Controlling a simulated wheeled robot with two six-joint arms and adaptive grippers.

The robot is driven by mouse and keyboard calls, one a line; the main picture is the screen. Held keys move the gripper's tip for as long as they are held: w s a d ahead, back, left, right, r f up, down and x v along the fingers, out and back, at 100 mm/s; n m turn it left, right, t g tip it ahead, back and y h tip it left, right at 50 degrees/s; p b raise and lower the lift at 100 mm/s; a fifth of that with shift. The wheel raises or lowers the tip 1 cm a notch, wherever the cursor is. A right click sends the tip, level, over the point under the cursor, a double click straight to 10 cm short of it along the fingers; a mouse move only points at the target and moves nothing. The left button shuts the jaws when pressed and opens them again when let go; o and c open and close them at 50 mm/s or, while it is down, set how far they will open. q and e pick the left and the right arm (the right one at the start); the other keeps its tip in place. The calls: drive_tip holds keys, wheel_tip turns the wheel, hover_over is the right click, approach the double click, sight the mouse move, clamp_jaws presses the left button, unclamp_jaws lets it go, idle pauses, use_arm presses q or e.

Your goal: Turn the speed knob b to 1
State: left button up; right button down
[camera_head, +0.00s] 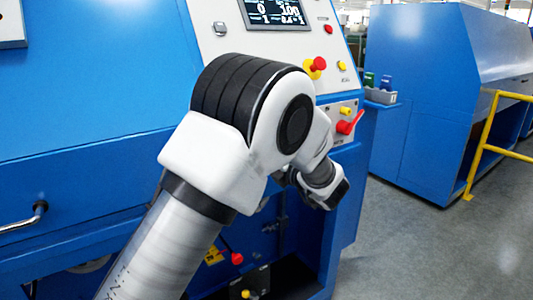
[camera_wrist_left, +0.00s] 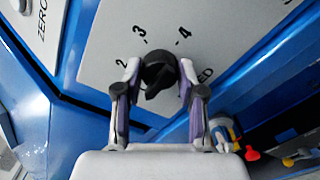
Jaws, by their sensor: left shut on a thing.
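In the left wrist view a black knob (camera_wrist_left: 158,70) stands on a light grey plate (camera_wrist_left: 225,35) with the printed numbers 2, 3 and 4 around it. A label below it is mostly hidden and ends in "ED". My left gripper (camera_wrist_left: 158,78) has one finger on each side of the knob and is shut on it. The knob's narrow part points down toward my gripper's palm; its exact setting is hard to tell, and no 1 is visible. In the head view my left arm hides the knob and the fingers. My right gripper is not in view.
The blue machine (camera_head: 80,90) has a control panel with a screen (camera_head: 275,12), a red stop button (camera_head: 317,65) and a red lever (camera_head: 350,123) near my arm. Open floor (camera_head: 420,250) lies right.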

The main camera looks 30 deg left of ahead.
use_arm(q)
drive_tip(key=o, duration=1.1)
drive_tip(key=shift+o, duration=0.2)
drive_tip(key=r, duration=0.6)
drive_tip(key=shift+w+a, duration=0.15)
drive_tip(key=shift+w, duration=0.25)
drive_tip(key=r, duration=0.3)
drive_tip(key=shift+s+r, duration=0.3)
drive_tip(key=shift+r, duration=0.1)
drive_tip(key=shift+s+d+r, duration=0.1)
drive_tip(key=shift+s+d, duration=0.05)
drive_tip(key=shift+d, duration=0.05)
